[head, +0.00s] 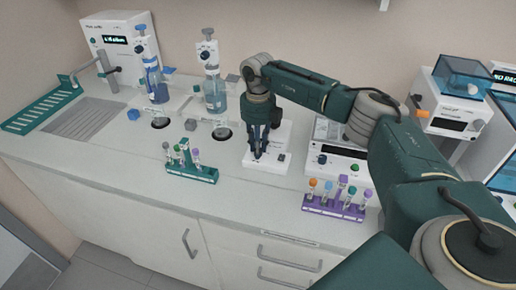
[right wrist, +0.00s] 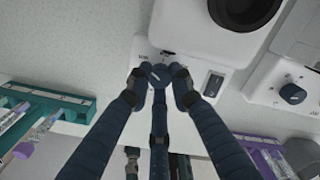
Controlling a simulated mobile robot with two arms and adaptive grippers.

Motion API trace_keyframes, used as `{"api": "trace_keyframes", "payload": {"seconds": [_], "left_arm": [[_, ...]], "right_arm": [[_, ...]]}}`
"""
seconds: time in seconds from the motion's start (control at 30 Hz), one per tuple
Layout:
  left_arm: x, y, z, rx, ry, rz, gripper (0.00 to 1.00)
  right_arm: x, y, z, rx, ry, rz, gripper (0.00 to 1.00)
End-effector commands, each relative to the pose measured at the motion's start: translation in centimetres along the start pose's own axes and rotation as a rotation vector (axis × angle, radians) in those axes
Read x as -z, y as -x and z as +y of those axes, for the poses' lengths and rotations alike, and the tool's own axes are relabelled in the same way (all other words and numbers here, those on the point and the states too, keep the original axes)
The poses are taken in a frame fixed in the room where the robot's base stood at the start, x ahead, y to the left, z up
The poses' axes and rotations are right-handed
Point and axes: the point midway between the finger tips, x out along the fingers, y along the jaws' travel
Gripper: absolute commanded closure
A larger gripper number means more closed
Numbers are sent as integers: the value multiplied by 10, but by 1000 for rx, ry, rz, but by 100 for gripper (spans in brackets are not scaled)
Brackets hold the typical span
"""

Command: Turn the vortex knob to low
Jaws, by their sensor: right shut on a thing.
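The white vortex mixer (head: 284,135) stands on the bench in the middle of the head view, partly hidden by my right gripper (head: 261,150). In the right wrist view its white body (right wrist: 185,42) carries a round dark cup at the top and a small dark blue knob (right wrist: 160,75) on the front. My right gripper (right wrist: 160,86) points at the front panel, its dark fingers closed around the knob from both sides. Small lettering sits at the knob's upper left; the exact dial position is hard to read. My left gripper is not in view.
A green tube rack (head: 193,172) stands left of the mixer, a purple rack (head: 335,207) to the right. A white device with a display (head: 338,158) sits close on the right. Two dispenser bottles (head: 216,100) stand behind left. The bench front is clear between the racks.

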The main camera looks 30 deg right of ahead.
Motion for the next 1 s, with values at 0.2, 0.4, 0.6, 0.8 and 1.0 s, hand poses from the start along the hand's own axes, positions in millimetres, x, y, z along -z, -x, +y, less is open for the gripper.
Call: {"api": "trace_keyframes", "payload": {"seconds": [0.2, 0.4, 0.6, 0.8, 1.0], "left_arm": [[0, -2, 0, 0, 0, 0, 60], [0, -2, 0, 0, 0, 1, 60], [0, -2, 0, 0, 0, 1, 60], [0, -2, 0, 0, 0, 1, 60], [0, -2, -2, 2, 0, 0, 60]], "right_arm": [[-3, 3, -1, -1, 42, -9, 100], [-3, 4, -1, -1, 52, -10, 100], [-3, 4, -1, 0, 51, -10, 100], [-2, 3, -1, 0, 51, -8, 60], [-1, 2, 0, 0, 51, -4, 60]]}}
